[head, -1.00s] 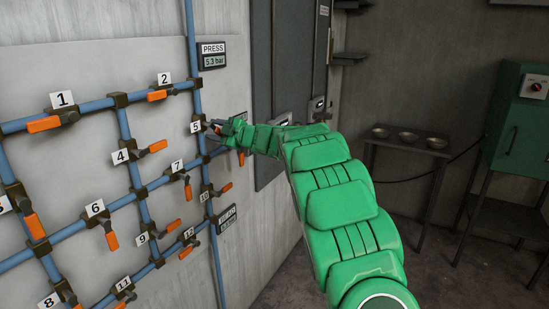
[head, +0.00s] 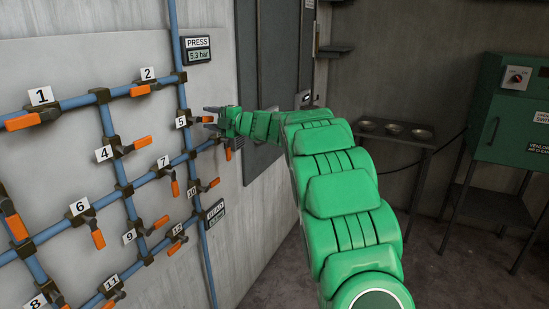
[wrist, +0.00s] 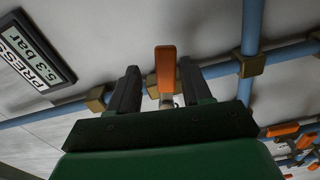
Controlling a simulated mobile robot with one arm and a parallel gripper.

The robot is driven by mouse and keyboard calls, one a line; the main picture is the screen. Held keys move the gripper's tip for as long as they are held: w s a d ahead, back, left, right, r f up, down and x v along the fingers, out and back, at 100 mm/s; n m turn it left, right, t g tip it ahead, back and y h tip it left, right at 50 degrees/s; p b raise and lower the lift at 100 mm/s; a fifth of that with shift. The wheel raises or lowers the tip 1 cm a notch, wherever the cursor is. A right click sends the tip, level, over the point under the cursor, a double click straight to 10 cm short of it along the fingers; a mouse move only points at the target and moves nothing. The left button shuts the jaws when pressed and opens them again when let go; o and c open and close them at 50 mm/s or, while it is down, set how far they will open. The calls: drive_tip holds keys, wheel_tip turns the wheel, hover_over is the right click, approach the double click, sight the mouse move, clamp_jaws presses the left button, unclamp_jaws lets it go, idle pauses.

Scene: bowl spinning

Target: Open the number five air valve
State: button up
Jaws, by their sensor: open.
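The valve labelled 5 (head: 181,122) is on the blue pipework of the left wall. Its orange handle (head: 206,119) points right, out toward my arm. My gripper (head: 211,117) is open at this handle, with one finger on each side. In the wrist view the orange handle (wrist: 165,68) stands upright between the two dark fingers of my gripper (wrist: 159,72), nearer the right one. Gaps show on both sides of it. The valve's body is partly hidden behind the gripper.
Other numbered valves with orange handles surround it, including 2 (head: 140,90), 7 (head: 174,186) and 10 (head: 208,185). A pressure display (head: 198,50) reads 5.3 bar above it. A side table with bowls (head: 394,130) and a green cabinet (head: 505,115) stand at the right.

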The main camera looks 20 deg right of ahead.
sight(209, 117)
drive_tip(key=v, duration=0.4)
drive_tip(key=shift+s+d, duration=0.15)
drive_tip(key=shift+d, duration=0.05)
drive_tip(key=shift+s+d+r+m+t+h, duration=0.8)
drive_tip(key=shift+d+r+m+t+h, duration=1.15)
drive_tip(key=shift+d+m+h, duration=1.55)
drive_tip(key=s+d+f+m+g+h, duration=0.2)
drive_tip(key=s+f+m+h, duration=0.2)
drive_tip(key=s, duration=0.5)
drive_tip(key=s+d+f+m+g+h, duration=0.2)
drive_tip(key=s+f+m+g+h, duration=0.1)
drive_tip(key=s, duration=0.6)
drive_tip(key=shift+f+m+h, duration=0.6)
drive_tip(key=shift+f+m, duration=0.5)
drive_tip(key=shift+f, duration=0.3)
drive_tip(key=shift+d+g, duration=0.15)
drive_tip(key=shift+g, duration=0.1)
